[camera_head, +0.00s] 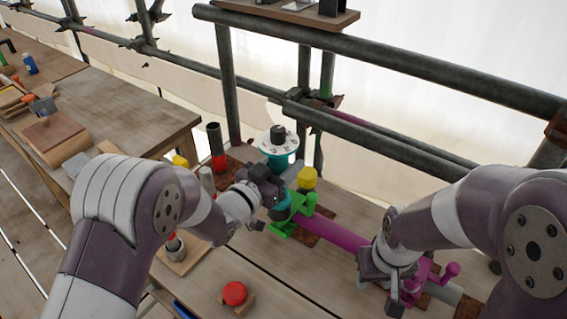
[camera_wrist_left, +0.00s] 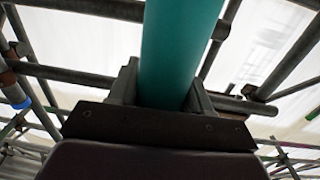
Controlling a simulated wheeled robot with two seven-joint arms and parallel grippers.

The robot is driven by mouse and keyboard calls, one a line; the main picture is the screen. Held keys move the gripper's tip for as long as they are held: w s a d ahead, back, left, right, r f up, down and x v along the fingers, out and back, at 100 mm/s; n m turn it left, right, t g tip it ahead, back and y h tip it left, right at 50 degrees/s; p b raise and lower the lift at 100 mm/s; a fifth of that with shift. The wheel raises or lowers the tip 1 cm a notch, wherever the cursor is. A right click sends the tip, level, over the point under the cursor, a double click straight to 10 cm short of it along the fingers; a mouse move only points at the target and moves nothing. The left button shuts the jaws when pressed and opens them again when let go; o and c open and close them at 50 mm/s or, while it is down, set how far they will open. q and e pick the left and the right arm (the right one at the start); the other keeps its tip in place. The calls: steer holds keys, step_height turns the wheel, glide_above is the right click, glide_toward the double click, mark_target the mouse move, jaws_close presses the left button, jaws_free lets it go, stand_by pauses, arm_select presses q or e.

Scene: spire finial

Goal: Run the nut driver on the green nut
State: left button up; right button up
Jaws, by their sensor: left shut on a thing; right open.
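My left gripper (camera_head: 268,188) is shut on a teal cylindrical tool (camera_head: 278,162), which looks like the nut driver and stands upright with a white disc and dark knob on top. In the left wrist view the teal shaft (camera_wrist_left: 180,55) sits between both jaws (camera_wrist_left: 165,90). The tool's lower end is just above or at a bright green clamp (camera_head: 296,216) on the bench; the green nut is hidden or too small to tell, so contact is unclear. My right gripper (camera_head: 388,268) is open, beside a magenta clamp (camera_head: 418,282) at the end of a magenta tube (camera_head: 340,240).
A yellow-capped piece (camera_head: 307,178) stands right of the tool. A red-based post (camera_head: 216,146) stands behind left. A red button (camera_head: 235,293) sits at the front. Scaffold rails (camera_head: 380,55) run behind the bench. A second table (camera_head: 120,105) with blocks is at left.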

arm_select(q)
steer(key=shift+s+f, duration=0.1)
steer(key=shift+f, duration=0.3)
